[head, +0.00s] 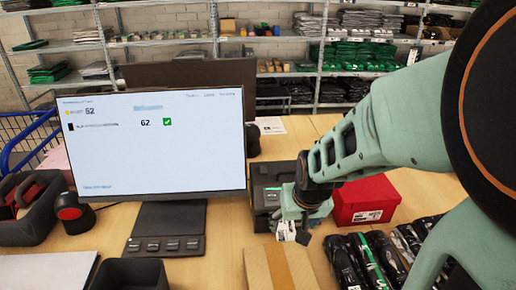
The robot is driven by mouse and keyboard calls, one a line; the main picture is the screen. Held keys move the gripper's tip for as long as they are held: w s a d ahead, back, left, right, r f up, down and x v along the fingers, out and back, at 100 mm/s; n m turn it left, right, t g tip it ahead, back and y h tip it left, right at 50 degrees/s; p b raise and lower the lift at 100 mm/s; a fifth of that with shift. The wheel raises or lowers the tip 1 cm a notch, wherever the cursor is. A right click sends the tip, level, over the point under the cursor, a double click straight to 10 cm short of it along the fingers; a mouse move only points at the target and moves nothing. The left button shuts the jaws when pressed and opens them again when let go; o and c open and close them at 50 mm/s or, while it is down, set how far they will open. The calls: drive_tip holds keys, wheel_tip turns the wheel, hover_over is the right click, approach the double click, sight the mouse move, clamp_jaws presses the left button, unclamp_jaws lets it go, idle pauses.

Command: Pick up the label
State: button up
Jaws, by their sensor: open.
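A small white piece that looks like the label (284,231) shows just below the front of the dark label printer (266,186), right of the monitor. My gripper (296,233) points down over it, in front of the printer, with its fingers open. The fingers partly cover the white piece. I cannot tell whether they touch it.
A large monitor (155,140) stands to the left on a dark base with buttons. A red box (365,199) is to the right. A cardboard box (280,268) is in front, beside several dark packaged garments (370,262). A red-and-black scanner (73,214) is at left.

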approach(286, 235)
wheel_tip(286, 235, down, 2)
drive_tip(key=shift+w+b+x, duration=0.15)
drive_tip(key=shift+b+x, duration=0.3)
drive_tip(key=shift+x, duration=1.05)
drive_tip(key=shift+w+b+x, duration=0.1)
drive_tip(key=shift+b+x, duration=0.35)
drive_tip(key=shift+x, duration=1)
drive_tip(key=shift+r, duration=0.15)
drive_tip(key=shift+c, duration=0.2)
drive_tip(key=c, duration=0.8)
